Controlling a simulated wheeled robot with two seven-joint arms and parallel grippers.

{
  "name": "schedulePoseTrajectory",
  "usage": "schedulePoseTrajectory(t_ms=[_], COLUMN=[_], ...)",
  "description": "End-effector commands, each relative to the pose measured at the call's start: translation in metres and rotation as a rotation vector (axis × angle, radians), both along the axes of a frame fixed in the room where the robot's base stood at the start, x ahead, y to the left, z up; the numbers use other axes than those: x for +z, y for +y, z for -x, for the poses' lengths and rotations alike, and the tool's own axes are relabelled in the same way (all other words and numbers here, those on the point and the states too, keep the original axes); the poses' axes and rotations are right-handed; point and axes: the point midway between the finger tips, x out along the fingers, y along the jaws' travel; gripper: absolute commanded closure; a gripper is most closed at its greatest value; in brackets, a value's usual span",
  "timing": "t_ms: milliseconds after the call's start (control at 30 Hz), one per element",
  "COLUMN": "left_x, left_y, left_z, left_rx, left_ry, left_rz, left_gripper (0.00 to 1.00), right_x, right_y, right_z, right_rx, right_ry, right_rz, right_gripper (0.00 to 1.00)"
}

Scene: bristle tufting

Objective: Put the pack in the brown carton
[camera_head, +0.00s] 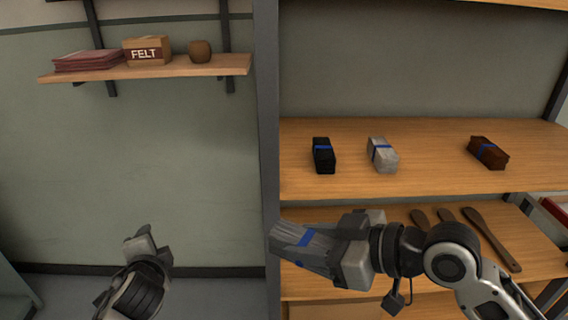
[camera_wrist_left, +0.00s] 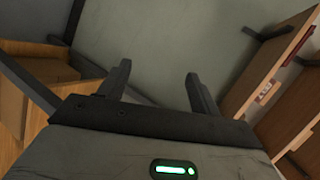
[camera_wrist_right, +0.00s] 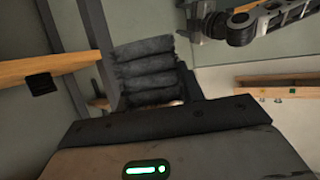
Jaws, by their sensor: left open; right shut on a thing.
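A grey bristle pack with a blue band (camera_head: 308,240) is held between the fingers of my right gripper (camera_head: 352,244), in front of the shelf unit's upright. The pack looks dark and ridged in the right wrist view (camera_wrist_right: 148,72). My left gripper (camera_head: 146,246) is open and empty at the lower left of the head view; its spread fingers also show in the left wrist view (camera_wrist_left: 158,86). A brown carton marked FELT (camera_head: 147,50) stands on the wall shelf. Whether another brown carton stands lower down, I cannot tell.
A black pack (camera_head: 323,155), a pale grey pack (camera_head: 383,155) and a brown pack (camera_head: 488,153) lie apart on the upper board (camera_head: 430,182). Wooden paddles (camera_head: 490,238) lie below. The wall shelf (camera_head: 195,68) also holds red sheets (camera_head: 88,61) and a brown pot (camera_head: 200,51).

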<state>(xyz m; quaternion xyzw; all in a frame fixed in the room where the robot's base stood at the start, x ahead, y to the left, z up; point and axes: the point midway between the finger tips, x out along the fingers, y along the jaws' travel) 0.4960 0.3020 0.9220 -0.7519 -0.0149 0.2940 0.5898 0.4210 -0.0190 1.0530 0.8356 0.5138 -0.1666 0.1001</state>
Motion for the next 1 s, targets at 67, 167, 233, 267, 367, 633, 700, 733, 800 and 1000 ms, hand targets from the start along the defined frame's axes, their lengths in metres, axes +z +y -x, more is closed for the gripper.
schedulePoseTrajectory(t_ms=[67,167,233,267,367,633,700,733,800,1000], left_x=[0.027,0.057,0.079,0.089,0.125,0.221,0.225,0.225,0.226,0.227], left_y=[-0.04,-0.092,-0.128,-0.143,-0.191,-0.309,-0.326,-0.332,-0.343,-0.361], left_z=[-0.016,-0.024,-0.024,-0.023,-0.015,0.01,0.004,0.0,-0.008,-0.014], left_rx=[-0.076,-0.177,-0.25,-0.281,-0.387,-0.705,-0.758,-0.779,-0.822,-0.939], left_ry=[-0.091,-0.182,-0.229,-0.245,-0.279,-0.125,-0.041,-0.008,0.068,0.33], left_rz=[0.164,0.406,0.584,0.662,0.917,1.379,1.302,1.257,1.138,0.765], left_gripper=[0.36,0.36,0.36,0.36,0.36,0.36,0.36,0.36,0.36,0.36], right_x=[0.0,0.0,0.0,0.0,0.0,0.0,0.0,0.0,0.0,0.0], right_y=[0.0,0.0,0.0,0.0,0.0,0.0,0.0,0.0,0.0,0.0], right_z=[0.0,0.0,0.0,0.0,0.0,0.0,0.0,0.0,0.0,0.0], right_rx=[0.0,0.0,0.0,0.0,0.0,0.0,0.0,0.0,0.0,0.0], right_ry=[0.0,0.0,0.0,0.0,0.0,0.0,0.0,0.0,0.0,0.0], right_rz=[-0.001,-0.001,-0.001,-0.001,-0.001,-0.001,-0.001,-0.001,-0.001,-0.001], right_gripper=[0.86,0.86,0.86,0.86,0.86,0.86,0.86,0.86,0.86,0.86])
